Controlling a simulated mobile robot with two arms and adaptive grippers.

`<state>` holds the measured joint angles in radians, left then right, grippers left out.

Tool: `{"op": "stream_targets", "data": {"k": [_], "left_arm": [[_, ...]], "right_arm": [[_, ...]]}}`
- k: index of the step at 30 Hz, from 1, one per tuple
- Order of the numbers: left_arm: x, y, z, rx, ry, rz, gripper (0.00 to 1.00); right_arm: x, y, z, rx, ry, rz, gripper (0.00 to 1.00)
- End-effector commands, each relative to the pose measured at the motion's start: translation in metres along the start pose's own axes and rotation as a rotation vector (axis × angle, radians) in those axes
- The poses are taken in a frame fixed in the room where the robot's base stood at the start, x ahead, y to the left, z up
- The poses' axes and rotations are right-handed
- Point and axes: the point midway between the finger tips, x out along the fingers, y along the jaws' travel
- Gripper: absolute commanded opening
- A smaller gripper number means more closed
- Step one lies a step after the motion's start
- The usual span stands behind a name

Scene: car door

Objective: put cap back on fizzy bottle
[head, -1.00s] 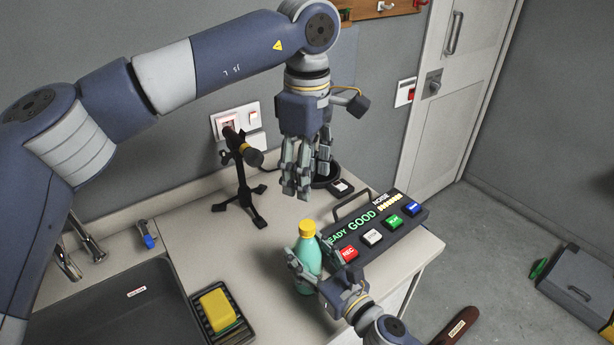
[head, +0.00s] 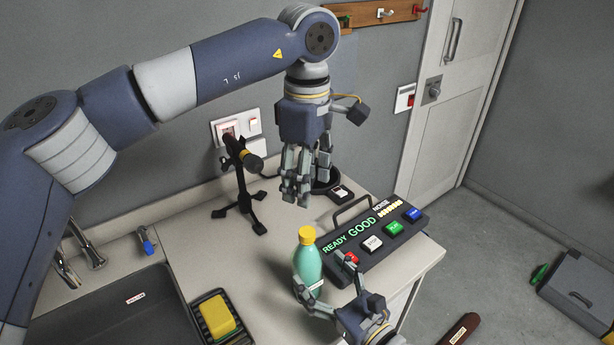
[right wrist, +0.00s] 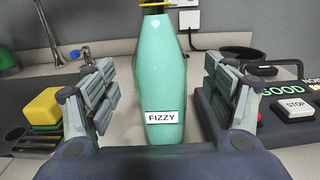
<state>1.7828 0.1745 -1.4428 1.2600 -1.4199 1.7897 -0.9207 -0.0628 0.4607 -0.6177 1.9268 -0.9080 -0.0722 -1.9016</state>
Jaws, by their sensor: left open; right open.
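The fizzy bottle (head: 308,267) is teal and stands upright near the counter's front edge, with a yellow cap (head: 307,235) on its top. In the right wrist view the bottle (right wrist: 161,82) shows its FIZZY label, and only a sliver of yellow (right wrist: 155,4) at the top edge. My right gripper (head: 332,282) is open at the bottle's lower part, with fingers on either side and gaps between them and the bottle in the right wrist view. My left gripper (head: 303,200) is open and empty, pointing down above the counter, behind and higher than the bottle.
A control box (head: 372,240) with a READY GOOD display and colored buttons stands right of the bottle. A black microphone stand (head: 241,190) is behind left. A sponge tray (head: 205,303) with a yellow sponge (head: 217,316) and the sink (head: 120,300) lie left. The counter between stand and bottle is clear.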

Motion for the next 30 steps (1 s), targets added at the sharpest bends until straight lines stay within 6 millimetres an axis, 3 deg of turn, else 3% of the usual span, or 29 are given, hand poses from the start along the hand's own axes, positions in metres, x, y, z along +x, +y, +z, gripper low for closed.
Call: {"op": "stream_targets", "data": {"k": [6,13,30], "left_arm": [[0.000,0.000,0.000,0.000,0.000,0.000,0.54],[0.000,0.000,0.000,0.000,0.000,0.000,0.54],[0.000,0.000,0.000,0.000,0.000,0.000,0.54]], "right_arm": [[-0.036,0.000,-0.001,0.002,0.002,0.000,0.77],[-0.060,0.000,-0.001,0.002,0.001,0.000,0.77],[-0.068,0.000,0.000,-0.001,0.000,0.001,0.77]]}}
